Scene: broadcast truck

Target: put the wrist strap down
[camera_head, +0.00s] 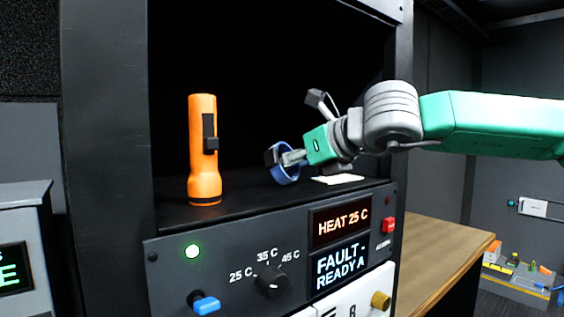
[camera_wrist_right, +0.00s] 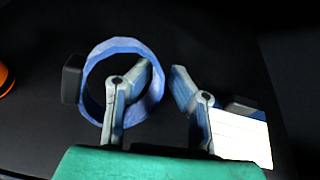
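The wrist strap (camera_head: 287,179) is a blue ring with a small black block on its side. It is at the shelf, in front of my right gripper; it also shows in the right wrist view (camera_wrist_right: 154,98). My right gripper (camera_head: 287,158) reaches in from the right, low over the shelf. In the right wrist view its fingers (camera_wrist_right: 161,75) stand apart with a clear gap. One finger overlaps the ring's opening; whether it passes through or touches the band I cannot tell. The strap appears at or very near the shelf surface. My left gripper is not in view.
An orange flashlight (camera_head: 204,150) stands upright on the dark shelf (camera_head: 235,207) at left. A pale card (camera_head: 338,180) lies under my right wrist. Below is a control panel (camera_head: 175,275) with knobs and displays. Dark upright posts flank the shelf; a wooden bench (camera_head: 440,255) is at right.

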